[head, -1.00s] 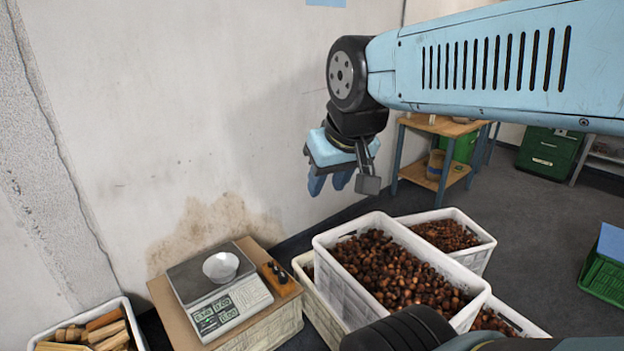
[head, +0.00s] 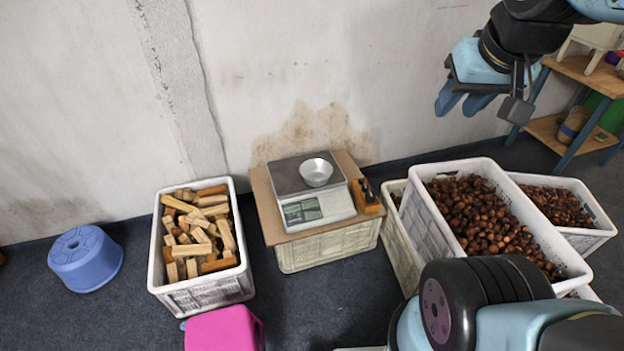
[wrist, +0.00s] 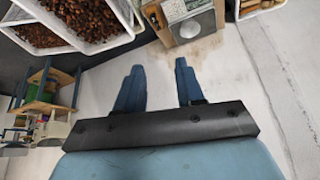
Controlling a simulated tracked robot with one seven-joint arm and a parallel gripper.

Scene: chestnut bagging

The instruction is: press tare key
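The scale (head: 315,203) stands on a board-topped crate against the wall, left of the chestnut crates in the head view. A metal bowl (head: 316,172) sits on its plate. Its key panel (head: 302,212) faces the front, but the single keys, the tare key among them, are too small to tell apart. The scale also shows upside down at the top of the wrist view (wrist: 181,9). My gripper (head: 463,104) hangs well above and to the right of the scale, apart from it. In the wrist view its blue fingers (wrist: 157,82) are spread with nothing between them.
A wooden block with dark pieces (head: 367,195) stands right of the scale. Crates of chestnuts (head: 423,205) stand further right. A crate of wood blocks (head: 154,250), a blue stool (head: 86,262) and a pink stool (head: 222,330) are to the left. The wall is close behind.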

